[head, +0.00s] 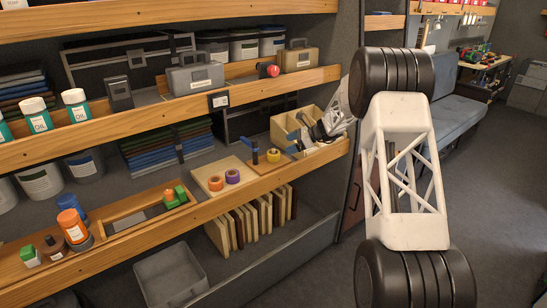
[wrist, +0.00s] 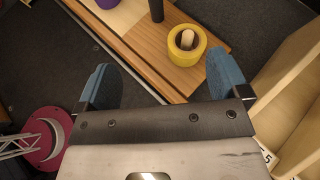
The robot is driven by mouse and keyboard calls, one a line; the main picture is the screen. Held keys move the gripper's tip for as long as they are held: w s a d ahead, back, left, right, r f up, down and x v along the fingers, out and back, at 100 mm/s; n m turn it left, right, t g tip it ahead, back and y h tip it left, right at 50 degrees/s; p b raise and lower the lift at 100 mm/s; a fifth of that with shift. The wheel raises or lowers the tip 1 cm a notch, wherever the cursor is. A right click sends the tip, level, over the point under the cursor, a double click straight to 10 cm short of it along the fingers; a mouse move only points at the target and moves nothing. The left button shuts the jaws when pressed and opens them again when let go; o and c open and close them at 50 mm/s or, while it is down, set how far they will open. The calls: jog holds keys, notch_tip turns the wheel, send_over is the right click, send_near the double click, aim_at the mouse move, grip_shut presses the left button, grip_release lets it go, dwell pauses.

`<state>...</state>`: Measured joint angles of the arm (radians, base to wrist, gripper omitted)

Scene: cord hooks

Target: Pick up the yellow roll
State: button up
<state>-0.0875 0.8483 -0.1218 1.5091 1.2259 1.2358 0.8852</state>
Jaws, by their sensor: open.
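The yellow roll (wrist: 180,59) sits around a short pale peg on a wooden board in the wrist view. In the head view the yellow roll (head: 273,155) is on the middle shelf, beside a dark upright post (head: 255,151). My gripper (wrist: 162,82) is open and empty, its two blue fingers spread wide. In the wrist view the roll lies ahead of the fingertips, nearer the right finger, and apart from both.
A wooden box (head: 284,124) with compartments stands right of the roll. A purple roll (head: 232,176) and an orange roll (head: 215,183) lie on a pale board to its left. Another shelf (head: 200,97) with cases and cans runs above.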

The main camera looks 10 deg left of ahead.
aim_at(275, 152)
jog(key=shift+m+y, duration=0.5)
jog(key=shift+m, duration=0.2)
jog(key=w+f, duration=0.1)
jog(key=w+a+f, duration=0.1)
jog(key=f, duration=0.1)
jog(key=w+f, duration=0.1)
jog(key=f, duration=0.1)
jog(key=shift+w+a, duration=0.35)
jog(key=shift+x, duration=1.25)
jog(key=shift+a+f, duration=0.1)
jog(key=shift+a, duration=0.05)
jog(key=shift+x, duration=2.45)
jog(key=shift+w, duration=0.1)
jog(key=shift+c, duration=0.3)
jog(key=c, duration=0.9)
jog(key=shift+c, duration=0.2)
